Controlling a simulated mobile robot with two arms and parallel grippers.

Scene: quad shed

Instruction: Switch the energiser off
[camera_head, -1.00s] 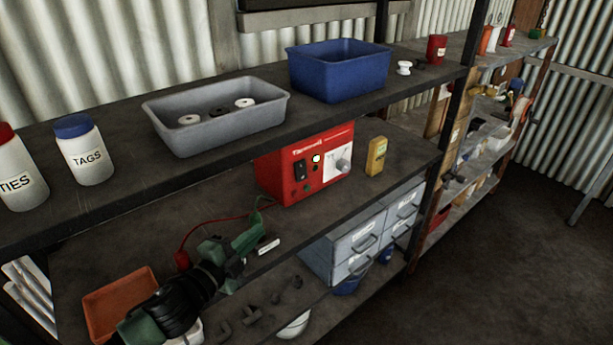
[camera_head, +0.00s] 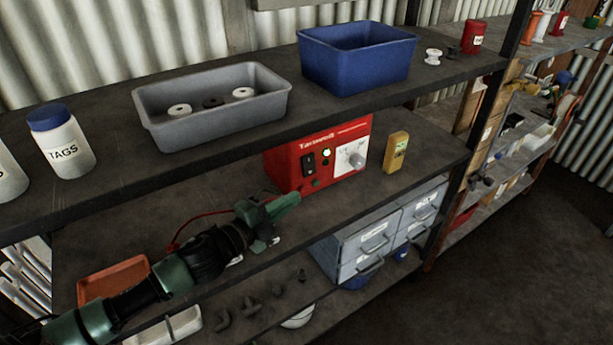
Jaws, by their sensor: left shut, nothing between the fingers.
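The energiser (camera_head: 293,167) is a red box with a white dial panel, on the middle shelf. A black rocker switch (camera_head: 308,163) sits on the left of its front face. A small pale lamp (camera_head: 326,153) beside the switch looks lit. A round grey knob (camera_head: 357,159) is on the white panel. My left gripper (camera_head: 289,202) is green and black, shut and empty. It is over the middle shelf, just below and left of the energiser's front in the picture, apart from the switch. The switch's position is too small to tell. My right gripper is out of view.
The upper shelf, with a grey tray (camera_head: 210,129) and blue bin (camera_head: 358,82), overhangs the energiser. A yellow device (camera_head: 396,152) stands right of it. A red lead (camera_head: 190,222) runs behind my arm. An orange tray (camera_head: 113,279) is at left; grey drawers (camera_head: 375,240) are below.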

